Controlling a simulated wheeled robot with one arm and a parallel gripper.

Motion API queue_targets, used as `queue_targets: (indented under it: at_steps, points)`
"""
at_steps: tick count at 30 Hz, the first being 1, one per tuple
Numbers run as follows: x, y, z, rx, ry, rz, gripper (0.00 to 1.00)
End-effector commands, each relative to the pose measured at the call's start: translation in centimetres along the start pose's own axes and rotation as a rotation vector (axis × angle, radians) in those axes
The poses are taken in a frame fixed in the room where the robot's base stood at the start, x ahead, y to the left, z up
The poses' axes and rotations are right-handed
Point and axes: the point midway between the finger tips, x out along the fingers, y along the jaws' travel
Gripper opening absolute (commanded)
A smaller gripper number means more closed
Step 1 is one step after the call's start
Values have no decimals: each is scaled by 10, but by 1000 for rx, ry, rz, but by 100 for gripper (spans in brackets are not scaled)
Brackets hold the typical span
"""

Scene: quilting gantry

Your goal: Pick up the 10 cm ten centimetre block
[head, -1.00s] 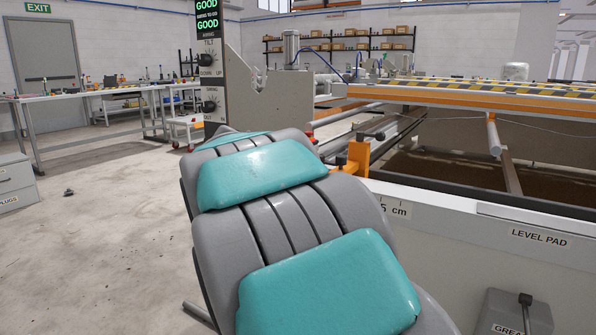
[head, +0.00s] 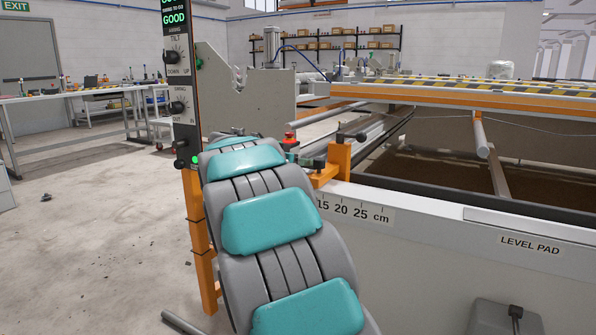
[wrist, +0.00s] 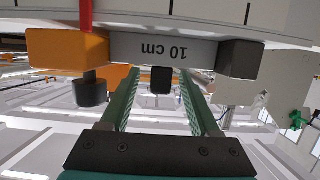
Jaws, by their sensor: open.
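The 10 cm block (wrist: 165,51) is a grey bar with upside-down "10 cm" lettering in the wrist view. It lies between an orange part (wrist: 68,47) on the left and a dark square piece (wrist: 240,59) on the right. Whether the dark piece belongs to the block I cannot tell. My gripper (wrist: 159,76) is open, its two green fingers pointing toward the block, with nothing clearly held between them. Contact with the block cannot be judged.
An orange bracket (head: 340,158) stands at the corner of the machine frame, beside a centimetre scale (head: 352,211). A control panel (head: 176,75) on an orange post stands left of my arm. A pedal box (head: 508,317) is at lower right. The floor (head: 90,230) at left is mostly clear.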

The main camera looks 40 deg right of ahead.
Motion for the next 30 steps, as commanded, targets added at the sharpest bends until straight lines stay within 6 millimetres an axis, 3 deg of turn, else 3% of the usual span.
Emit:
queue_targets:
  at_steps: [6,14,30]
  points:
    - [25,-1,1,-2,-3,1,62]
    - [27,0,1,-2,-1,1,62]
    - [27,0,1,-2,-1,1,3]
